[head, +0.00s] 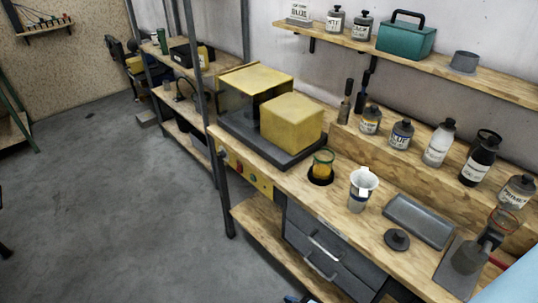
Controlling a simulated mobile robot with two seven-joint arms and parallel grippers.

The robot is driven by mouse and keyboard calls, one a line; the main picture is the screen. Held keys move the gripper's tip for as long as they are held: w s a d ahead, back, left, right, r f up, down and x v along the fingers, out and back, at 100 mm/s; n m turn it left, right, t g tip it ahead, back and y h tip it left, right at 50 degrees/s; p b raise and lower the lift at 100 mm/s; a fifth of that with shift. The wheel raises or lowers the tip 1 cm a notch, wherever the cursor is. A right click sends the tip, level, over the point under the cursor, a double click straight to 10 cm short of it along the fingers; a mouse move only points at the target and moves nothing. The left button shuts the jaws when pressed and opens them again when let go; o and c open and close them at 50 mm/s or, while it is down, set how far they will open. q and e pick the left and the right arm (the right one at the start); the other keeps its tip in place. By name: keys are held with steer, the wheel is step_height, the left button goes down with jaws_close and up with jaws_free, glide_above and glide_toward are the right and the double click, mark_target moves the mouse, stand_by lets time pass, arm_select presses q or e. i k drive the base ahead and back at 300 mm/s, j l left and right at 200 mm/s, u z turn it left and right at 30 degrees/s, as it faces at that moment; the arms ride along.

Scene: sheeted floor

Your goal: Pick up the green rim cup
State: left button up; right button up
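The green rim cup (323,165) stands upright on the wooden workbench (337,197), in front of the yellow block. It looks see-through, with a green rim and something yellow-orange inside. Its lower part sits at a black round holder or opening (319,180); I cannot tell which. A white cup (361,195) with a dark band stands close to its right, apart from it. Neither of my grippers can be made out.
A yellow block machine (292,121) stands behind the cup. A grey tray (419,221) and a dark round lid (397,239) lie to the right. Several bottles line the raised back ledge, including a white one (438,146). Grey drawers (325,247) are below. Floor at left is clear.

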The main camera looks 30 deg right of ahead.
mark_target(324, 158)
steer(key=i+j, duration=0.15)
steer(key=i, duration=0.35)
steer(key=i+j+u, duration=0.1)
steer(key=i, duration=0.4)
steer(key=i+j, duration=0.2)
steer(key=i, duration=0.3)
steer(key=i+j+z, duration=0.1)
steer(key=i+z, duration=0.2)
steer(key=z, duration=0.15)
steer(key=i+j+z, duration=0.15)
steer(key=z, duration=0.3)
steer(key=i+j+z, duration=0.4)
steer(key=k+l, duration=0.05)
steer(key=l, duration=0.05)
